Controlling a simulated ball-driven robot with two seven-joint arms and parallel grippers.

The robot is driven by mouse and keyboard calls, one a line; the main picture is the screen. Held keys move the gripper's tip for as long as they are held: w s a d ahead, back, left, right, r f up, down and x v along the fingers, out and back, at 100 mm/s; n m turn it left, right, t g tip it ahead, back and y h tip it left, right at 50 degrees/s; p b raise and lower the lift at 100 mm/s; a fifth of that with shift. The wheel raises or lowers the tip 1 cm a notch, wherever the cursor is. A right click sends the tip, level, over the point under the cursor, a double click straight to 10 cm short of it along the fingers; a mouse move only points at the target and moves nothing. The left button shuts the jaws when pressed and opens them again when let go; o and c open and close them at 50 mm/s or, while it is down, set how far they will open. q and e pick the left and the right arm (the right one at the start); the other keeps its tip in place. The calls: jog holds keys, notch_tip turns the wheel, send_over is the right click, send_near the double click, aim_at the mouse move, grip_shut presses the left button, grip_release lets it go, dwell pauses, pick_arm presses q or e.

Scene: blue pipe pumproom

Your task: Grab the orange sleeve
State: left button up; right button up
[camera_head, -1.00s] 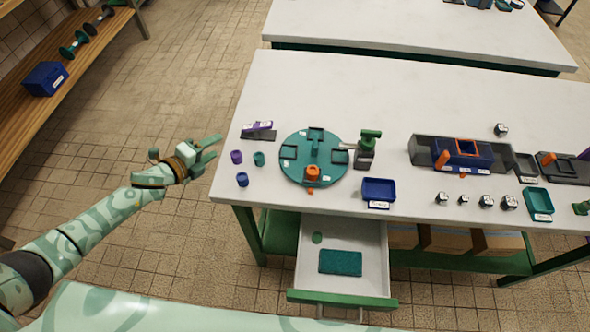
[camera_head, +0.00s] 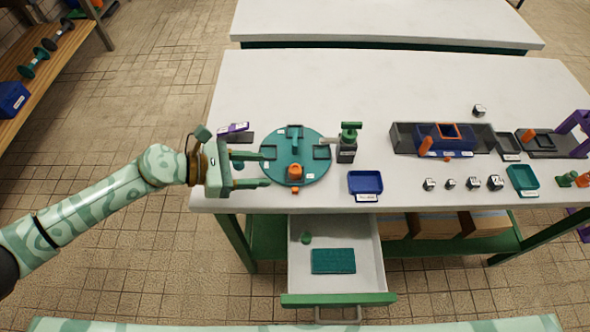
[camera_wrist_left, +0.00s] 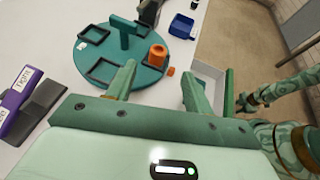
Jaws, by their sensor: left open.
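The orange sleeve (camera_head: 295,172) stands upright on the near part of the round teal turntable (camera_head: 320,170), on the white table. It also shows in the left wrist view (camera_wrist_left: 157,55), with a dark hole in its top. My left gripper (camera_head: 267,169) is open and empty at the turntable's left edge, its fingers pointing right toward the sleeve. In the left wrist view its fingers (camera_wrist_left: 157,82) are spread, with the sleeve beyond them, apart from both.
An open drawer (camera_head: 365,245) sticks out below. The back of the table is clear.

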aim_at(289, 177)
pick_arm(q)
jog(key=b+x, duration=0.1)
jog(key=x, duration=0.7)
jog(key=shift+w+d+f, duration=0.15)
jog(key=shift+f, duration=0.15)
jog(key=c, duration=1.1)
